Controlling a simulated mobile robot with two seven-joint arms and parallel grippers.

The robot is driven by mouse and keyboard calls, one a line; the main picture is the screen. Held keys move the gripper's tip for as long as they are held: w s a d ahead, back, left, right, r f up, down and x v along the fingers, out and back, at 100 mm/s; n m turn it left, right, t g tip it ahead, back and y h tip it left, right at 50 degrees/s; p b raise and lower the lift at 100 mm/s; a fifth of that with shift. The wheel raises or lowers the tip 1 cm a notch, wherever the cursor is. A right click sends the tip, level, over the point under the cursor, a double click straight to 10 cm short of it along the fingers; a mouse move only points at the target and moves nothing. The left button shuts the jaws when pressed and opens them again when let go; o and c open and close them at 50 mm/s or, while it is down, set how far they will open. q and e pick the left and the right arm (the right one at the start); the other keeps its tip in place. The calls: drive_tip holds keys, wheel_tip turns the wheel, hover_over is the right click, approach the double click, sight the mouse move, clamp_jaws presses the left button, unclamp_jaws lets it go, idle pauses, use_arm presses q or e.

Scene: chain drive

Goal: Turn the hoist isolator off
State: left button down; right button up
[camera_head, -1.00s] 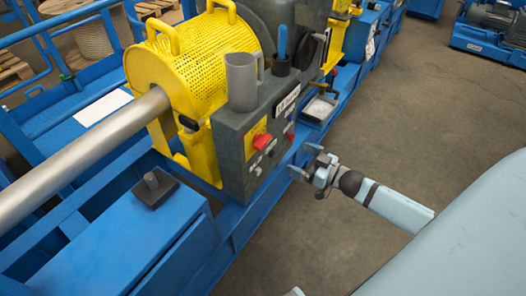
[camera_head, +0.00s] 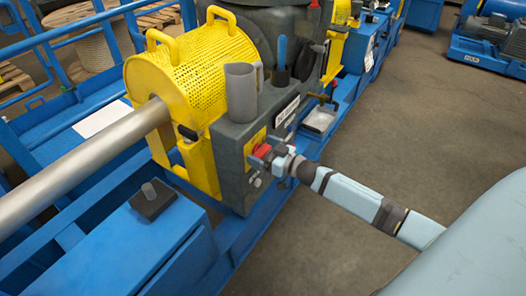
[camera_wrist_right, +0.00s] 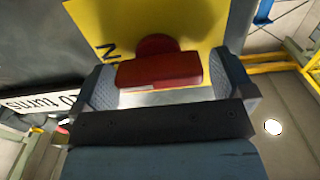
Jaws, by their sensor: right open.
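The hoist isolator is a red rotary handle on a yellow plate (camera_wrist_right: 205,22) on the side of the dark grey box (camera_head: 232,150). In the right wrist view the red handle (camera_wrist_right: 160,70) lies between the two fingers of my right gripper (camera_wrist_right: 160,88), its long bar running across from finger to finger. The gripper is open; small gaps seem to show at the bar's ends, though contact is hard to judge. In the head view my right gripper (camera_head: 266,158) is at the box's side, partly covering the handle (camera_head: 263,149). My left gripper is in neither view.
A grey mug (camera_head: 241,90) and a blue-handled tool in a dark holder (camera_head: 281,68) stand on the box. A yellow perforated guard (camera_head: 190,65) covers the shaft (camera_head: 85,165) on the left.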

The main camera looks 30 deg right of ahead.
drive_tip(key=c, duration=0.9)
